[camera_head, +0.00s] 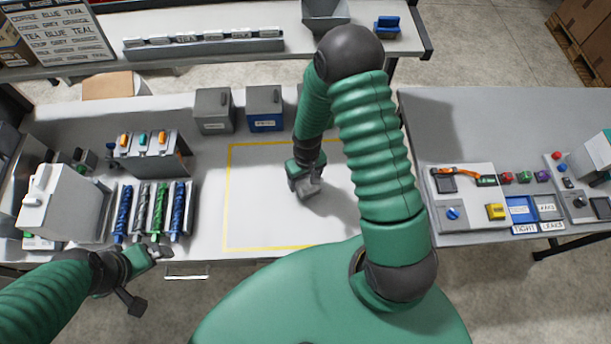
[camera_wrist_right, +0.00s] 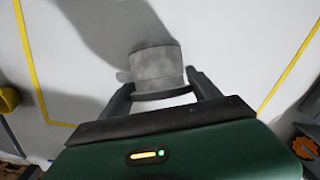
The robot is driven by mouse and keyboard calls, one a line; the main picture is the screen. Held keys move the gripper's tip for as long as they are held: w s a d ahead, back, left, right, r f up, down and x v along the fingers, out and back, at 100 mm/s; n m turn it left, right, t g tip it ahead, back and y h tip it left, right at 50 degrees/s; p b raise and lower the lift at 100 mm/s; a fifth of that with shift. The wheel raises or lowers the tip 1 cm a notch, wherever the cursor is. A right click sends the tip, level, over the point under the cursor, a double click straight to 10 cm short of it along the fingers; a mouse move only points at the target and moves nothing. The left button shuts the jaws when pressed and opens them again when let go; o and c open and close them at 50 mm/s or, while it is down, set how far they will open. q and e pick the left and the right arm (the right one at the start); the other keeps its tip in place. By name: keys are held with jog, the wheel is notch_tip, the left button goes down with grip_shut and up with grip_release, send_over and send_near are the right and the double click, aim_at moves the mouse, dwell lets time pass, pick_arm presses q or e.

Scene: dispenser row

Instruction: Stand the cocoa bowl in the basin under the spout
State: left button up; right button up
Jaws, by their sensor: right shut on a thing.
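My right gripper (camera_head: 303,178) is shut on a small grey round vessel (camera_head: 312,190), taken as the bowl, over the yellow-outlined area. In the right wrist view the vessel (camera_wrist_right: 154,68) sits between the two fingers, with a small tab at its left side. Whether it touches the table is unclear. A grey dispenser unit (camera_head: 150,150) with orange and teal tops stands at the left of the table. I cannot tell which part is the spout or basin. My left gripper (camera_head: 158,251) is near the table's front left edge; its jaw opening is unclear.
Several coloured coils (camera_head: 158,210) lie in a rack in front of the dispenser unit, beside a white machine (camera_head: 62,205). A sign (camera_head: 58,35) lists drinks with colours. The yellow outline's left part is clear.

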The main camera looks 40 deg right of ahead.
jog(key=shift+d+f, duration=0.15)
jog(key=shift+f, duration=0.05)
jog(key=o, duration=1.2)
jog(key=shift+d, duration=0.25)
jog(key=o, duration=0.4)
jog(key=shift+d+f, duration=0.1)
jog(key=shift+d, duration=0.25)
jog(key=shift+c, duration=0.2)
pick_arm(q)
jog(key=shift+d, duration=0.65)
pick_arm(e)
jog(key=shift+a, duration=0.1)
